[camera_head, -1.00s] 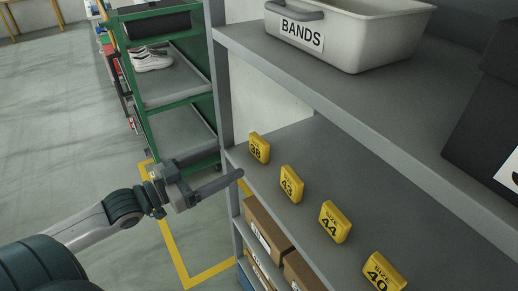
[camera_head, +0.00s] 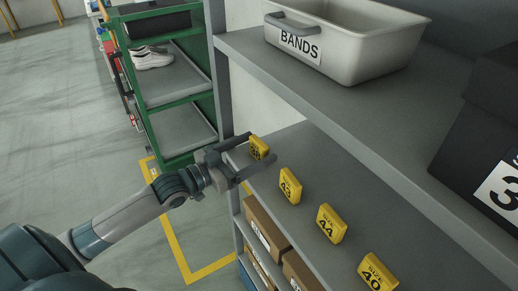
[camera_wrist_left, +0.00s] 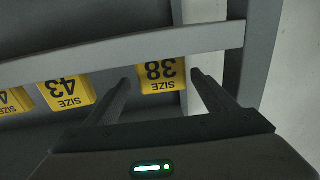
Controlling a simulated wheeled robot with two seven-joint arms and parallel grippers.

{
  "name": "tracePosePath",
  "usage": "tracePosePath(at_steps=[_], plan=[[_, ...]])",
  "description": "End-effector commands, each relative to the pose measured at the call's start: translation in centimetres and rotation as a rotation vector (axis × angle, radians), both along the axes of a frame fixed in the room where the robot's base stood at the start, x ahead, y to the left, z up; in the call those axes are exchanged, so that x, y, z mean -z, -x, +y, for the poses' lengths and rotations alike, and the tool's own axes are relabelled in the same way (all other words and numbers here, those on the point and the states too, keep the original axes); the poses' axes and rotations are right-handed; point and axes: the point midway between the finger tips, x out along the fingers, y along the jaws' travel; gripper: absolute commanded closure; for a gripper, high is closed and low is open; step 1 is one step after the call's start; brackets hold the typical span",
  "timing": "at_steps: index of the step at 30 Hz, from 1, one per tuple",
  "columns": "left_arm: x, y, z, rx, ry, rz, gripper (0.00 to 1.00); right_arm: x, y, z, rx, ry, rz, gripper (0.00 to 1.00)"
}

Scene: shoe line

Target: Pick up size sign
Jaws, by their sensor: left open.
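Several yellow size signs stand in a row on the grey shelf (camera_head: 310,160). The size 38 sign (camera_head: 259,148) is at the far left end, followed by the size 43 sign (camera_head: 290,186), the size 44 sign (camera_head: 331,224) and the size 40 sign (camera_head: 377,273). My left gripper (camera_head: 261,149) is open at the shelf's end, its fingers reaching to either side of the 38 sign and partly covering it. In the left wrist view the 38 sign (camera_wrist_left: 161,76) shows upside down between the open fingertips, with the 43 sign (camera_wrist_left: 67,91) to the left. My right gripper is not seen.
An upper shelf (camera_head: 330,100) with a white BANDS bin (camera_head: 350,40) and a dark box (camera_head: 480,150) overhangs the signs. Cardboard boxes (camera_head: 267,228) sit below. A green rack (camera_head: 185,135) with white shoes (camera_head: 153,59) stands behind the grey post.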

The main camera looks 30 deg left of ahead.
Motion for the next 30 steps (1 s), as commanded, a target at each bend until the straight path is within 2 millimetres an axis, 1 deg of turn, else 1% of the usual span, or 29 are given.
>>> tracePosePath(at_steps=[4, 14, 18, 23, 27, 30], plan=[[-0.1, -0.7, -0.4, 0.000, 0.001, 0.000, 0.22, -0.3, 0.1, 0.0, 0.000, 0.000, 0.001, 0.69], [0.0, -0.8, -0.4, 0.000, 0.000, 0.000, 0.22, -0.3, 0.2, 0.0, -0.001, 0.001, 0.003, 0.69], [-0.1, -1.1, -0.5, 0.000, 0.001, 0.000, 0.22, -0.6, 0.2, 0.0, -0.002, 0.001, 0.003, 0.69], [-0.4, -2.4, -0.9, 0.000, 0.000, 0.000, 0.22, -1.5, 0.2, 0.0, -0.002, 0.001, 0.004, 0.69], [-0.6, -3.9, -1.4, 0.000, 0.002, -0.001, 0.22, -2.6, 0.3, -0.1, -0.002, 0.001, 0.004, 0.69], [-0.4, -4.9, -1.8, 0.000, 0.002, -0.001, 0.22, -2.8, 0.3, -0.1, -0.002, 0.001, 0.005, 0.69]])
